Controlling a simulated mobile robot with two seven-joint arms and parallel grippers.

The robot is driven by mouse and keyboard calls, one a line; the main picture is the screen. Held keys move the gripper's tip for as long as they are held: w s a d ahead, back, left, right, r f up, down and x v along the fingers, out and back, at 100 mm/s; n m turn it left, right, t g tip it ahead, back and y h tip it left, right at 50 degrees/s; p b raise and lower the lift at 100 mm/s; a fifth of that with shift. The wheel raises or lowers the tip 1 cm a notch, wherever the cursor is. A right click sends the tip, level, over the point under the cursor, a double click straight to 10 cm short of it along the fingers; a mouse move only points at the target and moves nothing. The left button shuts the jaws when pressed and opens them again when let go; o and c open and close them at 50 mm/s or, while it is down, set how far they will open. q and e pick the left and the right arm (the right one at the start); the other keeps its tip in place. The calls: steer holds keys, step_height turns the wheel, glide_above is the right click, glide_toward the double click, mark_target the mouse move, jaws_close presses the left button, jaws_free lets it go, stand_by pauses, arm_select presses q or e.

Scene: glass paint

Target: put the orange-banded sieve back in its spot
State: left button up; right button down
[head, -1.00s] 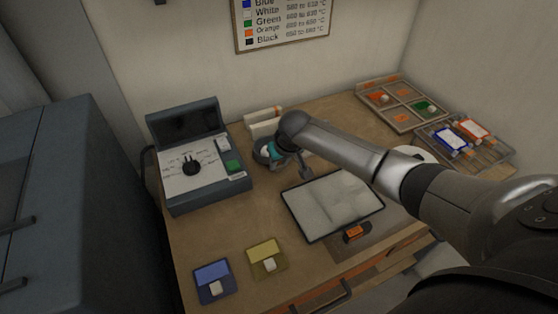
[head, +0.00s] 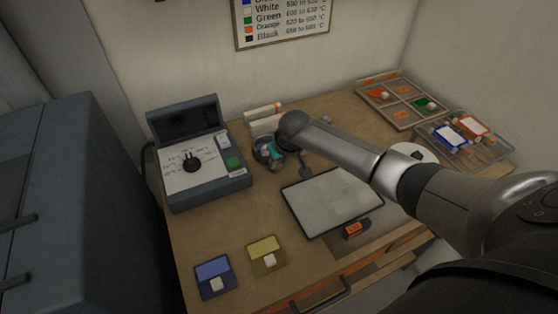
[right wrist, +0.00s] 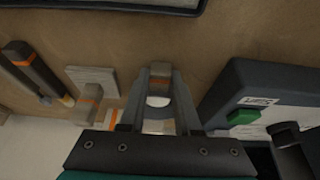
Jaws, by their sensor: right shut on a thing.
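My right gripper (right wrist: 160,88) points down, its fingers shut on a small grey-brown upright piece with an orange band, which looks like the handle of the orange-banded sieve (right wrist: 160,72). A pale round patch shows between the fingers below it. In the head view my right gripper (head: 273,152) is low over the table, right of the grey control box, and my wrist hides much of what it holds. Whether the sieve touches the table is unclear. My left gripper is not in view.
The control box (head: 205,172) stands close left of my gripper. Pale blocks (head: 264,120) stand behind it. A dark-framed panel (head: 333,203) lies to the right, an orange-labelled block (head: 355,229) in front. Blue (head: 213,269) and yellow (head: 264,245) cards lie nearer, with bare table around them.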

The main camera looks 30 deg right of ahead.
steer(key=shift+f, duration=0.25)
stand_by(0.4)
steer(key=c, duration=0.5)
jaws_free()
steer(key=p+v, duration=0.3)
steer(key=v, duration=1.2)
steer(key=shift+r, duration=0.1)
